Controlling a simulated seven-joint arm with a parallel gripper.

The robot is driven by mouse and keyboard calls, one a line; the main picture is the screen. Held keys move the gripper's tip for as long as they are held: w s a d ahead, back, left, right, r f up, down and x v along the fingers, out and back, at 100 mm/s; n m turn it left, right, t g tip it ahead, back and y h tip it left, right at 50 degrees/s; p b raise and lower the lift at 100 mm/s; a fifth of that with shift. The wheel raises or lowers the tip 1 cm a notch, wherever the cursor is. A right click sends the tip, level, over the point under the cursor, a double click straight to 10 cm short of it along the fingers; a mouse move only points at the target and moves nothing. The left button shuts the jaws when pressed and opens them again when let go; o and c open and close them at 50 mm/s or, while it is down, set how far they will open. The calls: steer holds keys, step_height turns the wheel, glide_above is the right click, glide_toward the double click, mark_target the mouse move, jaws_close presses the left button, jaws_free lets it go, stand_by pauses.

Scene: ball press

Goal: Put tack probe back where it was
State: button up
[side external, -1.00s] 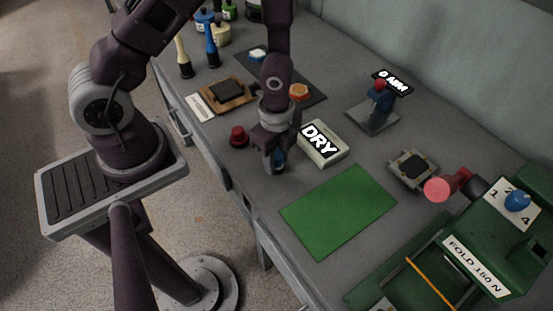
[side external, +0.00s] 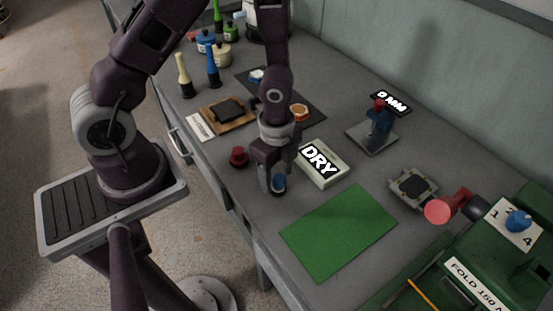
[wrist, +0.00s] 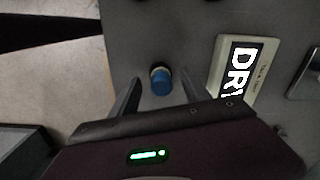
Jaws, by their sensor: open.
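A small upright piece with a blue cap, likely the tack probe (side external: 280,184), stands on the grey bench just left of the box marked DRY (side external: 322,164). In the wrist view the blue cap (wrist: 161,85) sits between my two fingers, with a gap on both sides. A dark and pale part shows beyond the cap. My gripper (side external: 271,188) is open, pointing down over the piece; in the wrist view its fingers (wrist: 160,95) hold nothing. The finger tips partly cover the piece in the side view.
A red knob (side external: 238,157) stands left of my gripper. A green mat (side external: 338,232) lies in front. A wooden block (side external: 229,113) and dark mat (side external: 312,108) lie behind. A blue stand (side external: 377,124), small plate (side external: 412,188) and green press (side external: 500,250) are to the right.

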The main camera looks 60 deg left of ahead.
step_height(320, 180, up, 10)
step_height(320, 180, up, 11)
steer(key=n+t+y, duration=0.2)
steer(key=n, duration=0.5)
glide_above(276, 175)
steer(key=s+a, duration=0.3)
steer(key=s+d+r+n+t+h, duration=0.1)
steer(key=s+r+n+t+h, duration=0.1)
steer(key=s+r+n, duration=0.6)
steer(key=shift+s+t, duration=0.45)
steer(key=shift+t, duration=0.35)
steer(key=shift+r, duration=0.15)
steer(key=o, duration=0.6)
steer(key=shift+c, duration=0.2)
